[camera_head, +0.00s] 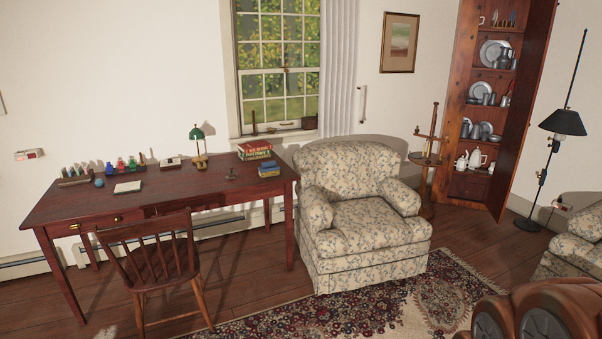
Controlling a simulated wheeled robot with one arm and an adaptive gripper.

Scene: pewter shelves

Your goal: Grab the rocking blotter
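A small dark object with an upright knob (231,174) lies on the right half of the red-brown desk (190,190). It looks like the rocking blotter, but it is too small to be sure. Bare desk top surrounds it, with stacked books to its right and a green lamp behind it to the left.
A wooden chair (155,262) stands at the desk's front. A floral armchair (365,225) stands close to the desk's right end. A green lamp (198,140), books (254,150) and several coloured bottles (121,165) stand on the desk. A patterned rug (400,305) covers the front floor.

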